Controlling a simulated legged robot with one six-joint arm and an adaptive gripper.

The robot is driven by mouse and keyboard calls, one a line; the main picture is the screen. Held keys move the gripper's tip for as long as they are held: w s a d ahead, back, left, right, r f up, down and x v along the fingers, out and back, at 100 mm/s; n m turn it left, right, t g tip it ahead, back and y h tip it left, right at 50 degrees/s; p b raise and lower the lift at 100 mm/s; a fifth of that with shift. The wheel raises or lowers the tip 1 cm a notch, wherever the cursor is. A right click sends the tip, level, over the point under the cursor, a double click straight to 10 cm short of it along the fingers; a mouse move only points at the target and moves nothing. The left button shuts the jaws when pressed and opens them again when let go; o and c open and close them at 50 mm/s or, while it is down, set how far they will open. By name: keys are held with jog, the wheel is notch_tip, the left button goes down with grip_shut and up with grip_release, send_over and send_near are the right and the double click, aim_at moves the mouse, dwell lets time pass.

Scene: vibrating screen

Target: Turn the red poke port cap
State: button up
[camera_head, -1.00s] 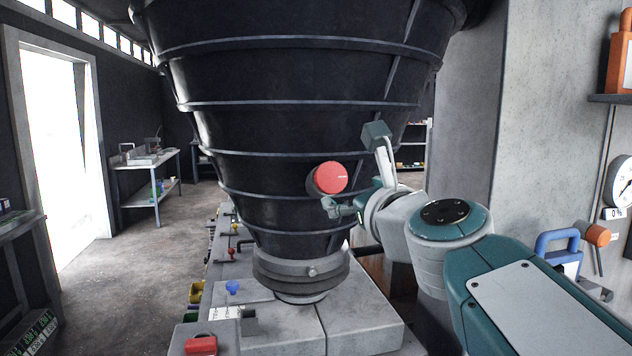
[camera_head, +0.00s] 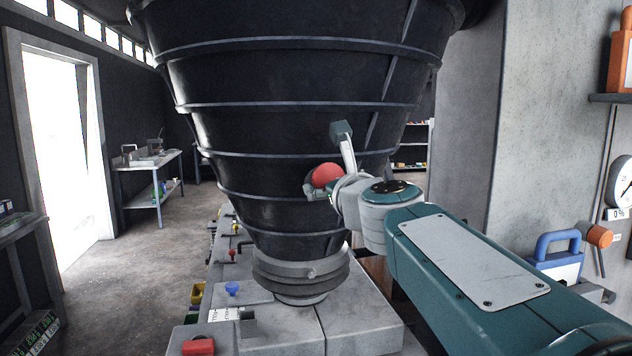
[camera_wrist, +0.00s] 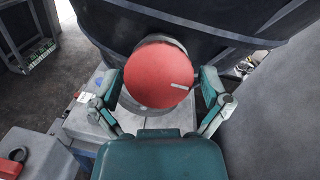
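The red poke port cap (camera_head: 327,175) is a round disc on the side of the black ribbed hopper (camera_head: 290,125). In the wrist view the cap (camera_wrist: 157,76) faces me, with a short pale mark near its right edge and a grey rim around it. My gripper (camera_wrist: 160,92) is open, with one finger to the left and one to the right of the cap. Gaps show between the fingers and the cap's edge, so I see no grip on it. In the head view my gripper (camera_head: 318,193) is at the cap's lower side, and my wrist hides part of the cap.
Below the hopper stands a grey base (camera_head: 360,325) with a red block (camera_head: 198,346) and a blue knob (camera_head: 232,288). A grey wall (camera_head: 560,130) with a gauge (camera_head: 622,182) and blue handle (camera_head: 558,240) is at the right. Open floor lies left.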

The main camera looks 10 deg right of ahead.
jog(key=c, duration=0.6)
